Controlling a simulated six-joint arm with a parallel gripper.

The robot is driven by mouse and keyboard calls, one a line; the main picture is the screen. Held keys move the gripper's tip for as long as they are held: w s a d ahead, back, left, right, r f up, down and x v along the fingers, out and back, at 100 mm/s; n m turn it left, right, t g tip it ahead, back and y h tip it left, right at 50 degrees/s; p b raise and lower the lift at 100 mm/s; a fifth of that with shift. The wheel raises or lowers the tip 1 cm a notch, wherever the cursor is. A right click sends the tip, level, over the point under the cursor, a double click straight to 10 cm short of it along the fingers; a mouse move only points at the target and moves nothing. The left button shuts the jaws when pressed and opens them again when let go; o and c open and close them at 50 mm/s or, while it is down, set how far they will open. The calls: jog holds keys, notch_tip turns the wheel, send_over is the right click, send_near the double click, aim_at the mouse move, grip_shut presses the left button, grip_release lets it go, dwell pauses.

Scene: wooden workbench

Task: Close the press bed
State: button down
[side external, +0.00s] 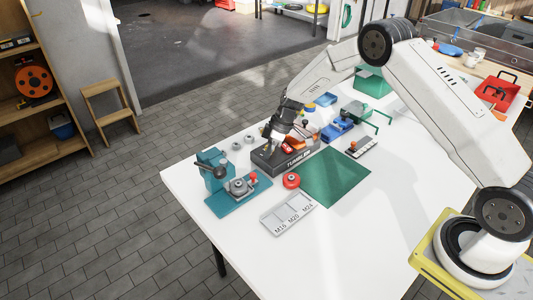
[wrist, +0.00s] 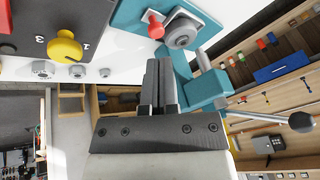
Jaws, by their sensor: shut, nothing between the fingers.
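The teal press stands at the table's left end, its upright head (side external: 213,168) over a flat teal base (side external: 225,207). A grey round bed piece (side external: 240,187) with a red knob (side external: 253,177) sits on the base, out in front of the head. In the wrist view the round piece (wrist: 183,34), red knob (wrist: 155,27) and press head (wrist: 208,88) are near the fingers. My gripper (side external: 271,141) is shut and empty, above the dark tool block and right of the press. Its fingers (wrist: 160,70) are together in the wrist view, apart from the knob.
The dark labelled block (side external: 285,163) stands right of the press. A red round part (side external: 291,180) and a grey tray marked M16, M20, M24 (side external: 288,213) lie in front. A green mat (side external: 335,178) is flat. The press lever's black ball (wrist: 302,122) sticks out.

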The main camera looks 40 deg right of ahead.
aim_at(243, 180)
jog(key=d+m, duration=0.1)
jog(key=m, duration=0.1)
jog(key=d+m+t, duration=0.1)
jog(key=m, duration=0.1)
jog(key=d+r+m+t+y, duration=0.1)
jog(key=shift+s+d+m, duration=0.25)
jog(key=shift+d+m, duration=0.1)
jog(key=shift+m, duration=0.05)
jog(key=shift+f, duration=0.15)
jog(key=shift+x, duration=4.9)
jog(key=shift+w+a, duration=0.1)
jog(key=shift+a, duration=0.1)
jog(key=shift+a, duration=2.6)
jog(key=shift+r, duration=0.3)
jog(key=d+v, duration=0.1)
jog(key=v, duration=0.9)
jog(key=shift+f, duration=0.25)
